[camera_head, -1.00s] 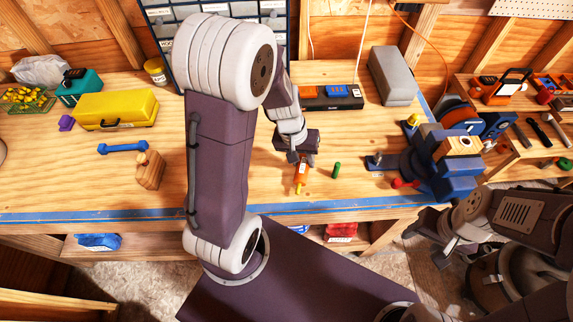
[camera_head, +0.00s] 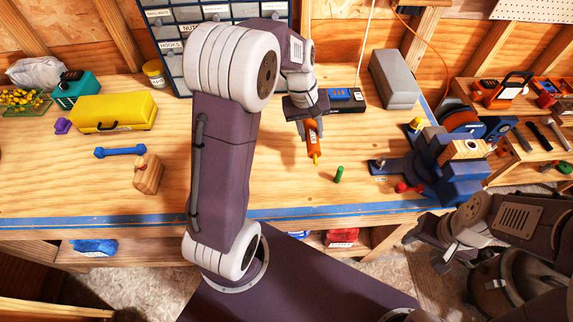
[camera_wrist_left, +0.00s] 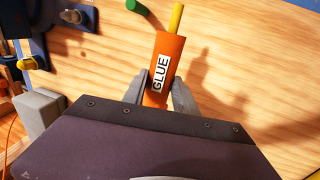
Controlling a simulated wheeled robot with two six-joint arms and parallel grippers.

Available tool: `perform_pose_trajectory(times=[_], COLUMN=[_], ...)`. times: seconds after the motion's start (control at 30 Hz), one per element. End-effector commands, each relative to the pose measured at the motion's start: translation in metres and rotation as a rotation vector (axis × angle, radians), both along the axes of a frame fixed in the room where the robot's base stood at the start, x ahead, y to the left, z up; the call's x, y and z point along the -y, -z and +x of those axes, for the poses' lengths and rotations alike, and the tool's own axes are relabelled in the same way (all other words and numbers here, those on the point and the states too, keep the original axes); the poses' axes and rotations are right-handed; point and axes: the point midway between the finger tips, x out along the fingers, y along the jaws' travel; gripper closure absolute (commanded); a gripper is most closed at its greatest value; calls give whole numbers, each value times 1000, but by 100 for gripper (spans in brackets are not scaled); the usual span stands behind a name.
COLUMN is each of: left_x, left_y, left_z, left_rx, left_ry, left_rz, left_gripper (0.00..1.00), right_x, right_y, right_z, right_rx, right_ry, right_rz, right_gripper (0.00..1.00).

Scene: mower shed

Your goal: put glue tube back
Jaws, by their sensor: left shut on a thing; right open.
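The glue tube (camera_head: 313,136) is orange with a yellow nozzle. My left gripper (camera_head: 310,122) is shut on it and holds it above the workbench (camera_head: 240,190), nozzle pointing toward the bench's front edge. In the left wrist view the glue tube (camera_wrist_left: 163,70) sits between the two grey fingers (camera_wrist_left: 165,92), its GLUE label facing the camera. Its shadow falls on the wood apart from it. My right gripper (camera_head: 445,250) is open and empty, low at the right, off the bench's front edge.
A blue vise (camera_head: 440,165) and grey block (camera_head: 394,79) are to the right. A black tray with a blue item (camera_head: 346,100) is behind the gripper.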

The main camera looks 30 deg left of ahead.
Motion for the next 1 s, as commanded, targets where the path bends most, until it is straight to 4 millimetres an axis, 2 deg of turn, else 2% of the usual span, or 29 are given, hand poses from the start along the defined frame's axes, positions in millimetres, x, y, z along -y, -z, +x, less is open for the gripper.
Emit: perform_pose_trajectory(times=[0.03, 0.2, 0.33, 0.53, 0.73, 1.0], left_x=[-8, -30, -39, -41, -41, -41], left_y=[8, 35, 46, 54, 87, 89], left_z=[-14, -52, -67, -71, -71, -70], left_rx=[-5, -3, 0, 0, -3, 2], left_ry=[-7, -5, -2, 0, 0, 0], left_rz=[-1, -1, 0, 0, -2, 1], left_gripper=[86, 86, 86, 86, 86, 86], right_x=[0, 0, 0, 0, 0, 0], right_y=[0, 1, 2, 2, 5, 5], right_z=[0, 0, 0, 0, 0, 0], right_rx=[0, 0, 0, 0, 0, 0], right_ry=[0, 0, 0, 0, 0, 0], right_rz=[0, 0, 0, 0, 0, 0], right_gripper=[44, 44, 44, 44, 44, 44])
